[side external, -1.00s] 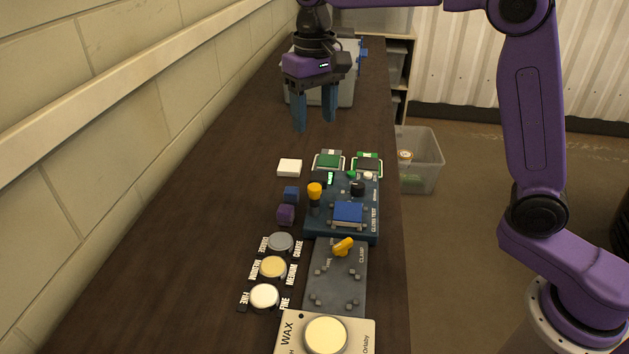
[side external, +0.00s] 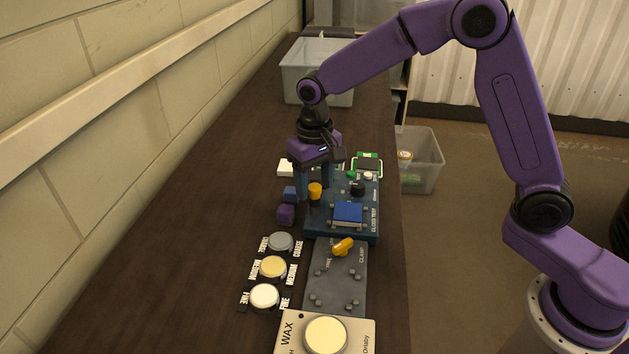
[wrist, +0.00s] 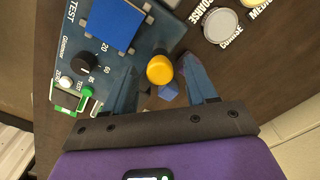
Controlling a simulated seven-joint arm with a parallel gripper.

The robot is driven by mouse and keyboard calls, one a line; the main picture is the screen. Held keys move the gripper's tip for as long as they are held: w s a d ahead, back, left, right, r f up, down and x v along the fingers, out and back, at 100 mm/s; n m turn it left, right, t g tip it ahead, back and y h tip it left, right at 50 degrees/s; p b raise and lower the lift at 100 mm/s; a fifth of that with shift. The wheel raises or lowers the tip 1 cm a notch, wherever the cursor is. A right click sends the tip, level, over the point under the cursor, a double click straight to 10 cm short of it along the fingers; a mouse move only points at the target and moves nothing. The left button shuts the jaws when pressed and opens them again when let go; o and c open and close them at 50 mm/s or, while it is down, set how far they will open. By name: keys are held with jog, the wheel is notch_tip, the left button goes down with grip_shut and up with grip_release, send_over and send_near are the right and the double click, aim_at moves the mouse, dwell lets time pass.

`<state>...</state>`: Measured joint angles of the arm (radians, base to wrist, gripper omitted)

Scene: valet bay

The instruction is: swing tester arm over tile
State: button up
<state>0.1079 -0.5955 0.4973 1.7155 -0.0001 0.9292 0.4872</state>
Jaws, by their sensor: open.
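The dark blue gloss tester (side external: 365,232) stands on the bench, and its panel also shows in the wrist view (wrist: 75,42). A blue square tile (side external: 348,213) lies on it; it also shows in the wrist view (wrist: 115,22). An orange-yellow knob (side external: 315,190) stands upright at the tester's left side, seen from above in the wrist view (wrist: 160,70). I cannot make out the arm under this knob. My gripper (side external: 314,184) is open and low over the tester's back left. In the wrist view the knob appears between its fingertips (wrist: 159,72), with no clear contact.
A blue cube (side external: 291,194) and a purple cube (side external: 286,214) lie just left of the tester. A black dial (side external: 357,188) is on its panel. A clamp plate (side external: 335,280), several round pads and a wax tin (side external: 325,336) lie in front. The bench's left strip is clear.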

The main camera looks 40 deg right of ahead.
jog(key=shift+f, duration=0.1)
grip_shut()
jog(key=shift+m, duration=0.4)
jog(key=m, duration=0.3)
jog(key=shift+m, duration=0.4)
jog(key=m, duration=0.4)
jog(key=shift+m, duration=0.3)
jog(key=m, duration=0.4)
jog(key=shift+m, duration=2.4)
